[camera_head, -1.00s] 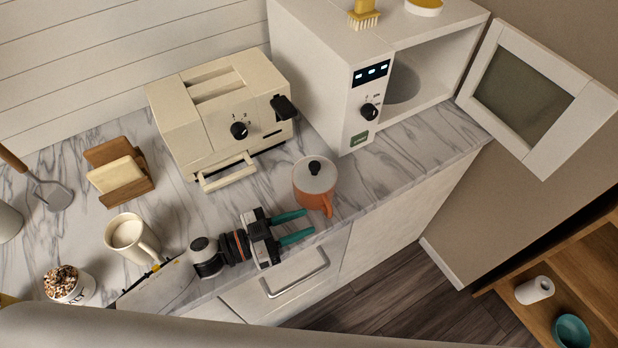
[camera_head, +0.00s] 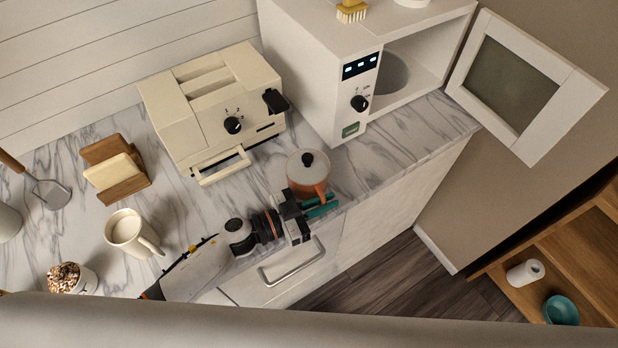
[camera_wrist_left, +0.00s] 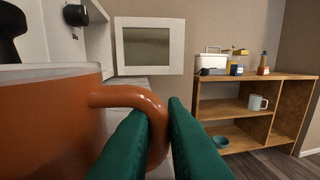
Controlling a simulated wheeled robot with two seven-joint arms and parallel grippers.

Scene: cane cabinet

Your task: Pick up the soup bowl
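The soup bowl appears to be the orange lidded vessel (camera_head: 303,186) with a pale lid, black knob and loop handle. It stands on the marble counter by the front edge, right of the toaster. In the left wrist view its orange side (camera_wrist_left: 50,125) fills the left, and its handle (camera_wrist_left: 130,96) curves down between my fingers. My left gripper (camera_head: 330,204) has its teal fingers at the handle. In the wrist view the fingers (camera_wrist_left: 158,112) lie close on both sides of the handle, with little gap. My right gripper is not in view.
A cream toaster (camera_head: 212,112) and a microwave (camera_head: 350,108) with its door (camera_head: 522,85) open stand behind. A mug (camera_head: 128,230), a topped cup (camera_head: 70,279) and a wooden holder (camera_head: 117,172) are at left. A shelf (camera_head: 565,255) holds a teal bowl (camera_head: 560,311). Counter right of the bowl is clear.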

